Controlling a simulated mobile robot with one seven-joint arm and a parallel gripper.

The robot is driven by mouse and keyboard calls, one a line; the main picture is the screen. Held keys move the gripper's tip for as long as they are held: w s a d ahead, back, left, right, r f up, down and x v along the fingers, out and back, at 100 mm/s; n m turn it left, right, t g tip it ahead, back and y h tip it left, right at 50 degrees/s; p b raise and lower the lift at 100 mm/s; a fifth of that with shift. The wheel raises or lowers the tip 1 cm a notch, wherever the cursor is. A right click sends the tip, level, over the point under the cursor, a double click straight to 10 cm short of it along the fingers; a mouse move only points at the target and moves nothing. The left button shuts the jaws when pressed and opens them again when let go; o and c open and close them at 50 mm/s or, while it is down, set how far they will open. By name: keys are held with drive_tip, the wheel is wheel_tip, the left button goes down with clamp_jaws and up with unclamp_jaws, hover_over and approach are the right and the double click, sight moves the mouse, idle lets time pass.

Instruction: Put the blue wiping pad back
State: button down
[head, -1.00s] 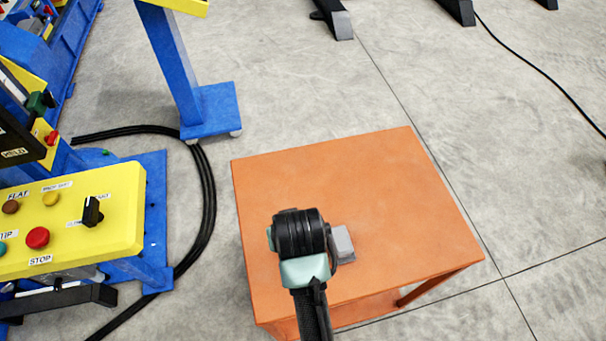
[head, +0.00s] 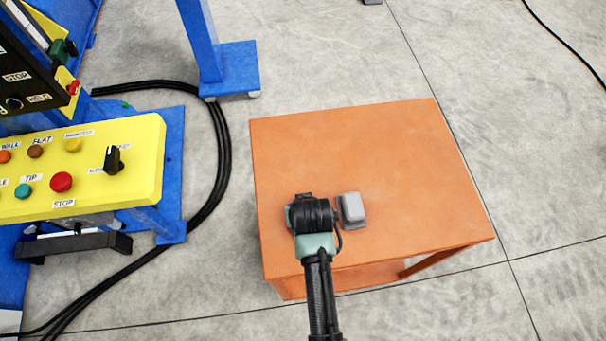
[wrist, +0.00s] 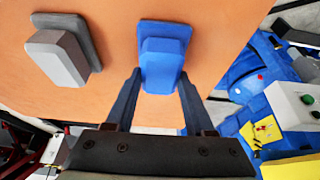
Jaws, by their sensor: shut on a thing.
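The blue wiping pad (wrist: 162,62) shows in the wrist view between the two fingertips of my gripper (wrist: 160,74). It has a wide base and a narrower raised grip, which the fingers are shut on. Its base faces the orange table top; I cannot tell whether it touches it. In the head view my wrist (head: 314,216) covers the fingers and the pad, over the table's near left part. A grey pad of like shape (head: 351,208) lies on the table just right of my wrist. It also shows left of the blue pad in the wrist view (wrist: 58,56).
The orange table (head: 400,150) is bare at its back and right. A yellow button panel (head: 95,170) on a blue base stands left of it. Black cables (head: 222,150) run over the floor between them. A blue post (head: 228,70) stands behind.

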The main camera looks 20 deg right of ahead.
drive_tip(key=shift+c, duration=1.3)
unclamp_jaws()
drive_tip(key=v, duration=1.2)
drive_tip(key=shift+r, duration=0.1)
